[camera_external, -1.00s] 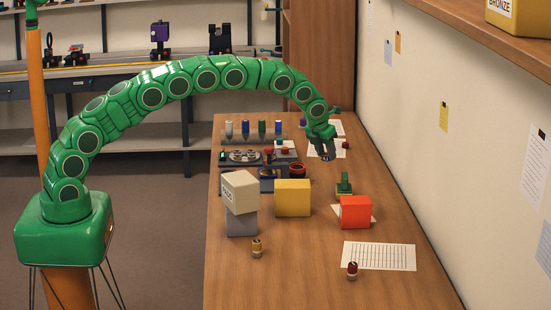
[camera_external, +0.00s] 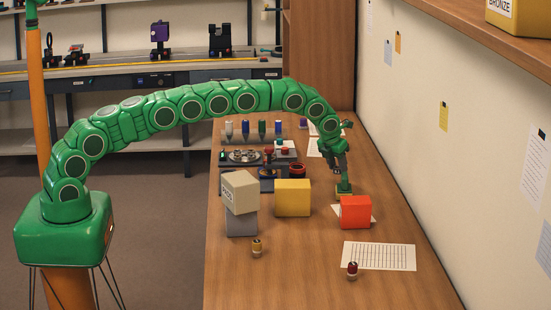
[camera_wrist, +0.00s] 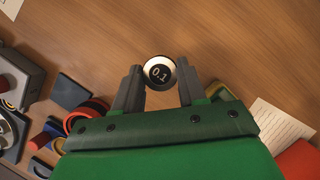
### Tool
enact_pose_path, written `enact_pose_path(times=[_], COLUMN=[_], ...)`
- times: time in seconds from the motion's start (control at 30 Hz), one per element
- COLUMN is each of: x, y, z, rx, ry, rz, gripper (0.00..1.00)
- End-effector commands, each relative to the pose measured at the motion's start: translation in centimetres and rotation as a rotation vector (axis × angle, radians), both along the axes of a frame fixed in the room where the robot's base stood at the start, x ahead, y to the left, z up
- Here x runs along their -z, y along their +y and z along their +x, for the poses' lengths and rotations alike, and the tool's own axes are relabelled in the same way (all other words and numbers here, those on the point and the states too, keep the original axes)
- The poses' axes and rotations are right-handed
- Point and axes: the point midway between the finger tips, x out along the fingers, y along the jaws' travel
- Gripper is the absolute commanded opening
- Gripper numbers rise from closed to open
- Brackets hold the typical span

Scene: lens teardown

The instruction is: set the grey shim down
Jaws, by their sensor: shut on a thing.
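In the wrist view, a small round piece (camera_wrist: 160,73) with a pale grey rim and a black face marked "0.1" sits between my fingertips; I take it to be the grey shim. My gripper (camera_wrist: 159,80) is shut on it, one grey finger on either side. In the external view, my gripper (camera_external: 341,168) points down above the right part of the wooden table. The shim is too small to make out there. Wood grain shows behind the shim in the wrist view; its height above the table is hard to judge.
A green piece on a yellow base (camera_external: 344,190) stands very close to my gripper in the external view. A red-orange block (camera_external: 355,212), yellow block (camera_external: 293,198) and stacked beige block (camera_external: 239,192) stand nearer the camera. Bare wood (camera_external: 300,260) lies in front.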

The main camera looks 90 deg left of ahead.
Motion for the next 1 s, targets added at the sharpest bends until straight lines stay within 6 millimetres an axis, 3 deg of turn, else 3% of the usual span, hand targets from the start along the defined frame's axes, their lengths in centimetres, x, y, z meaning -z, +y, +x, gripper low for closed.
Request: enact_pose_path(times=[0.27, 0.53, 0.97, 1.0], x=[0.7, 3.6, 4.0, 3.9], y=[0.1, 0.1, 0.2, 0.2], z=[0.4, 0.3, 0.4, 0.4], rx=[0.000, -0.001, 0.000, 0.000], ry=[0.001, 0.003, 0.001, 0.001], rz=[0.000, -0.001, 0.000, 0.000], gripper=[0.06, 0.06, 0.06, 0.47])
